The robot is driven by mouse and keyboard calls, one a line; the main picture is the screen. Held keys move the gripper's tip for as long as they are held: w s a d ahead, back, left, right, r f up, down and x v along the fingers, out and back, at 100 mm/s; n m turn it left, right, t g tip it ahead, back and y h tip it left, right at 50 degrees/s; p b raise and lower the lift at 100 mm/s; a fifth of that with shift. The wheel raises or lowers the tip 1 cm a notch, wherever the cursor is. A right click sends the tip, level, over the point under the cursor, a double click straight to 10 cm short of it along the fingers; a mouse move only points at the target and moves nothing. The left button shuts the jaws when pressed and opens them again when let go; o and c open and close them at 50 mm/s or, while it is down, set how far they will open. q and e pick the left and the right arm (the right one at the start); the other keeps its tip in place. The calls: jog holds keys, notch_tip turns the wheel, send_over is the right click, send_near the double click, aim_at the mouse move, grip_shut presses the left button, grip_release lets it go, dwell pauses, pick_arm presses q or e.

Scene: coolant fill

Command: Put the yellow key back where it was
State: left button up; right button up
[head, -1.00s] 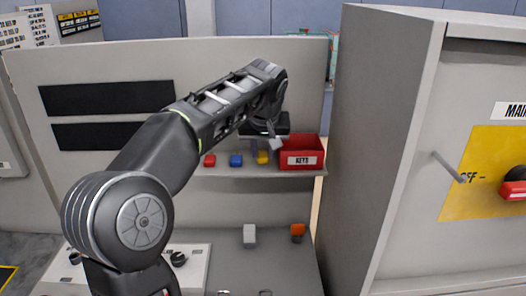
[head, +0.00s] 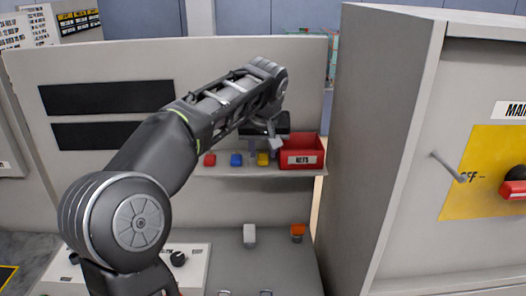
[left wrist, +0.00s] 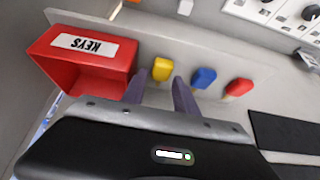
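The yellow key (head: 263,158) is on the grey shelf, between the blue key (head: 236,160) and the red KEYS bin (head: 301,152). It also shows in the left wrist view (left wrist: 162,68). My left gripper (head: 264,146) is at the shelf, just above and behind the yellow key. In the left wrist view my left gripper (left wrist: 158,82) is open, its two fingers apart, with the yellow key lying just past the gap between the tips. I cannot tell whether a finger touches it. My right gripper is not in view.
A red key (head: 209,160) is left of the blue one. The KEYS bin stands close beside the gripper. A tall grey cabinet (head: 385,150) rises at the right. A white block (head: 249,236) and an orange block (head: 298,231) are on the lower surface.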

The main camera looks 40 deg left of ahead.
pick_arm(q)
jog(key=v, duration=0.5)
jog(key=p+v, duration=0.2)
jog(key=v, duration=0.4)
jog(key=shift+p, duration=0.4)
jog(key=shift+d+r, duration=0.1)
